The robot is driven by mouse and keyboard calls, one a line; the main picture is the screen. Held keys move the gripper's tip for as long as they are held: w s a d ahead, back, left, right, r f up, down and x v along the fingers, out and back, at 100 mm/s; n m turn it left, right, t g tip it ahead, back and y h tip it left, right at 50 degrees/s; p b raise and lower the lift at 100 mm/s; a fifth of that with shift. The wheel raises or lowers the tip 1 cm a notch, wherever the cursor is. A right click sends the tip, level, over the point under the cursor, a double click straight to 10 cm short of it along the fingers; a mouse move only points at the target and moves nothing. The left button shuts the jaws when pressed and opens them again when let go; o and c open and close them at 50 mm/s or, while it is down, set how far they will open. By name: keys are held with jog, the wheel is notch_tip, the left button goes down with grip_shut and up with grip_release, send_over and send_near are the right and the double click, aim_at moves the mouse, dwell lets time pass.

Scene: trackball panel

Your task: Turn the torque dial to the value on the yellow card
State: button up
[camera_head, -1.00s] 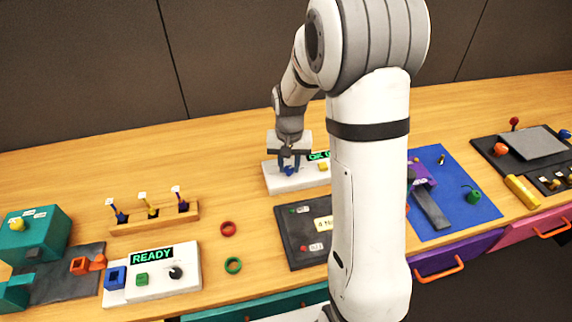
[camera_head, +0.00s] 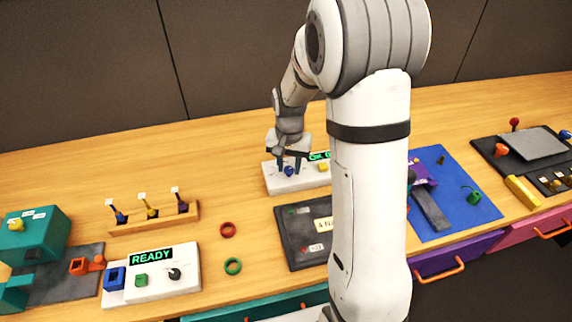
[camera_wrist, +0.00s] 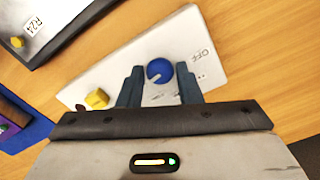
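The blue dial (camera_head: 289,171) sits on a white panel (camera_head: 281,186) at the back middle. In the wrist view the dial (camera_wrist: 160,71) has a short white mark toward its lower left. My gripper (camera_head: 289,164) is over the dial. Its fingers (camera_wrist: 160,72) stand open on either side of it, with a visible gap on both sides. A pale yellow card (camera_head: 323,223) lies on the dark panel in front. It begins with "4 N"; my arm hides the rest. The panel's green display (camera_head: 319,156) is partly hidden and not fully readable.
A yellow button (camera_wrist: 96,98) is on the white panel, close to one finger. The dark panel (camera_head: 290,245) lies in front. Red (camera_head: 228,229) and green (camera_head: 233,266) rings lie to the left. A white READY panel (camera_head: 190,280) is at the front left.

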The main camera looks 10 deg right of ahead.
aim_at(289, 169)
jog(key=o, duration=0.3)
jog(key=shift+o, duration=0.2)
notch_tip(289, 169, up, 8)
jog(key=shift+f, duration=0.1)
dwell(0.6)
